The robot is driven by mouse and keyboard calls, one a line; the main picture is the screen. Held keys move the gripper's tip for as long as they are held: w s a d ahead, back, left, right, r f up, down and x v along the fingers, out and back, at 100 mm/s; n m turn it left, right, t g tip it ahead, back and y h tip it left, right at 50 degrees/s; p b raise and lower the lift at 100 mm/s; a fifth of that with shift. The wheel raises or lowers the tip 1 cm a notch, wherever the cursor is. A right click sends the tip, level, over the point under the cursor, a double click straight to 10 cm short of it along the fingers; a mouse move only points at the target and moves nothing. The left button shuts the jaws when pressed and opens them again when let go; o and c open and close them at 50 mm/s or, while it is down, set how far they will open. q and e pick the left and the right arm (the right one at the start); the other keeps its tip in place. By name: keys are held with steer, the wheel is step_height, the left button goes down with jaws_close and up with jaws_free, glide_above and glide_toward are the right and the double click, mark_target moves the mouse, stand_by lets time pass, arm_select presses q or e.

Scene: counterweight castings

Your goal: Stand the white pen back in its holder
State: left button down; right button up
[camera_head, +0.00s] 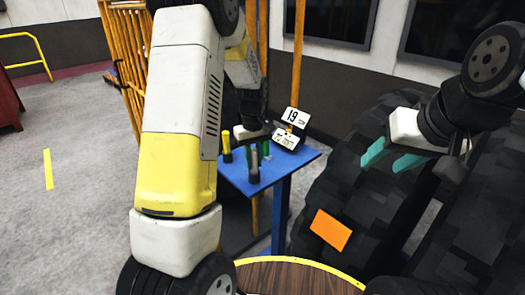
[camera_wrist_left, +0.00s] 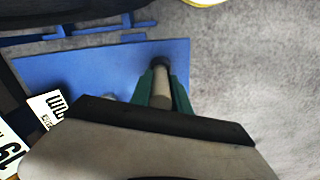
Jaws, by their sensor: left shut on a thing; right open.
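The white pen (camera_head: 253,158) looks like a pale grey cylinder with a dark lower end, over the small blue table (camera_head: 302,160). My left gripper (camera_head: 260,149) is shut on the pen. In the left wrist view the pen (camera_wrist_left: 161,88) sits between the two green fingers (camera_wrist_left: 162,92), its dark end pointing at the table. I cannot tell whether that end touches the table. A small grey piece (camera_wrist_left: 110,97) beside the fingers is partly hidden; I cannot tell if it is the holder. My right gripper (camera_head: 391,158) is open and empty, off to the right.
A yellow upright object with a dark base (camera_head: 226,144) stands on the blue table left of the pen. White number cards (camera_head: 290,127) stand at the table's back right. A huge dark tyre (camera_head: 345,190) with an orange panel (camera_head: 330,229) rises to the right.

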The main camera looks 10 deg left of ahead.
mark_target(254, 149)
arm_select(q)
steer(key=shift+f, duration=0.15)
steer(key=c, duration=1.1)
jaws_free()
steer(key=shift+c, duration=0.2)
step_height(254, 149, up, 7)
steer(key=shift+r, duration=0.4)
